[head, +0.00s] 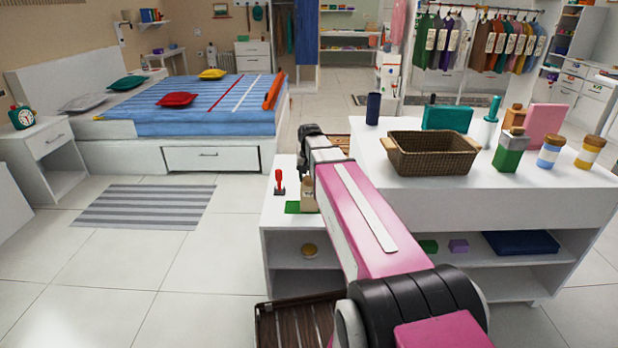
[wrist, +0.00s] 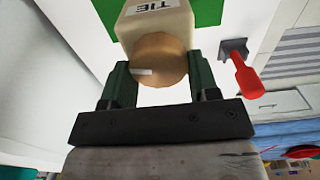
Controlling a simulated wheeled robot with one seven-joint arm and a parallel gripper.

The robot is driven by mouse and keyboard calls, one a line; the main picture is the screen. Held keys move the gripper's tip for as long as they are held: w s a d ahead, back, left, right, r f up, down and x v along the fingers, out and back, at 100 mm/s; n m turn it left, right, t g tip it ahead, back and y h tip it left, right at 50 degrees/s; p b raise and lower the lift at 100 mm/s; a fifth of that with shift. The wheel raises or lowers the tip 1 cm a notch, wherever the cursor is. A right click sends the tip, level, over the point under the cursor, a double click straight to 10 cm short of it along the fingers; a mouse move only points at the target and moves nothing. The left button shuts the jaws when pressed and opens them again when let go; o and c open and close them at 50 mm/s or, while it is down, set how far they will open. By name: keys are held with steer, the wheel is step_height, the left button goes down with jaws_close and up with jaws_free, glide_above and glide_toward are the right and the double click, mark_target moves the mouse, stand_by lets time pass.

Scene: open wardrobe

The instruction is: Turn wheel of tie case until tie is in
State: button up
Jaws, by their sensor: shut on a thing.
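The tie case (wrist: 158,25) is a cream block lettered TIE. Its round tan wheel (wrist: 160,58) has a short pale mark near its left side. My gripper (wrist: 160,80) has its two dark green fingers on either side of the wheel and is shut on it. In the head view, part of the case (head: 307,196) shows on the low white shelf unit, beside my arm, which hides the rest. My fingers cannot be made out there. I cannot see a tie at the case.
A green mat (head: 292,207) lies by the case. A red-handled object (head: 279,182) stands close by; it also shows in the wrist view (wrist: 245,75). A higher white counter (head: 480,205) at right bears a wicker basket (head: 432,168) and bottles. Open floor lies left.

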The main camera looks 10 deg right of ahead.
steer(key=shift+m, duration=1.2)
steer(key=o, duration=0.9)
steer(key=shift+o, duration=0.2)
steer(key=shift+r, duration=0.1)
step_height(320, 180, up, 11)
steer(key=shift+f, duration=0.2)
